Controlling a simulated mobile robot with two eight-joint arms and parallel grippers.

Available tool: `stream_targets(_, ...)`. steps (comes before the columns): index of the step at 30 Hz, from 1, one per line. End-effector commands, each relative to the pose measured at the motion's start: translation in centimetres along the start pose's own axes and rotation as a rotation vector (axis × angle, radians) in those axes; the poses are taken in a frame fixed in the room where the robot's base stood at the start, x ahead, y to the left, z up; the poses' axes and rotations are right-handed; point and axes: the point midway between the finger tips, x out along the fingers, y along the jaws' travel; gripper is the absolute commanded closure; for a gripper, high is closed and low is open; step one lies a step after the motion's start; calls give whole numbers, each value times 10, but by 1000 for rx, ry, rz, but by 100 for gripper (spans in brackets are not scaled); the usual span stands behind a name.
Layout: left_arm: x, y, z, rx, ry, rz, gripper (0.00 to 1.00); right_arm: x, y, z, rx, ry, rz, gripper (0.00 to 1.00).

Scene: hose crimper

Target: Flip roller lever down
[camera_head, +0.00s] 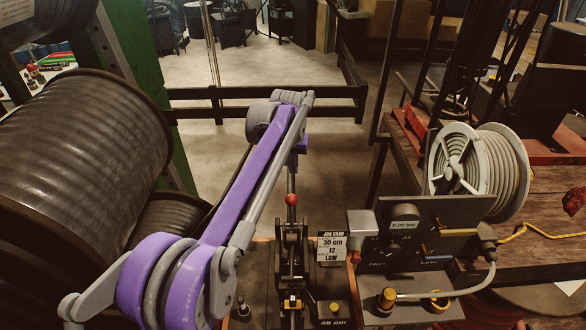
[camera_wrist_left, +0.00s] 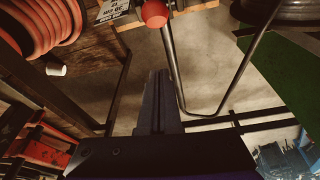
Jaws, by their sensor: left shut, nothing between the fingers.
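The red ball knob (camera_head: 291,199) stands upright at the top of a dark lever mechanism (camera_head: 291,240) on the bench machine; I take it as the roller lever's knob. The knob also shows at the top of the left wrist view (camera_wrist_left: 155,13). My left gripper (camera_head: 291,181) hangs from the purple arm, just above or behind the knob in the head view. In the left wrist view its dark fingers (camera_wrist_left: 158,75) are together and empty, with a visible gap in the picture to the knob. Contact cannot be judged from the head view. My right gripper is out of view.
A job card (camera_head: 331,246) reads 30 cm, 12, LOW. A panel with a pressure display (camera_head: 403,224) and a grey hose reel (camera_head: 478,172) stand right of the lever. A large dark hose drum (camera_head: 80,150) fills the left. Open floor lies behind the bench.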

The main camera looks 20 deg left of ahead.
Motion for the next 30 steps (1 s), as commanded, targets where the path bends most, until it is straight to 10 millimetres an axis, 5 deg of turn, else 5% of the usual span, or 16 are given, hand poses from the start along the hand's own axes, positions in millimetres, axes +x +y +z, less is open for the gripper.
stream_targets(10,75,0,1,0,0,0,100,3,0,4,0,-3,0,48)
stream_targets(18,59,0,32,0,0,0,100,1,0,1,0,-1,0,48)
stream_targets(30,58,0,38,0,0,0,100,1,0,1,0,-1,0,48)
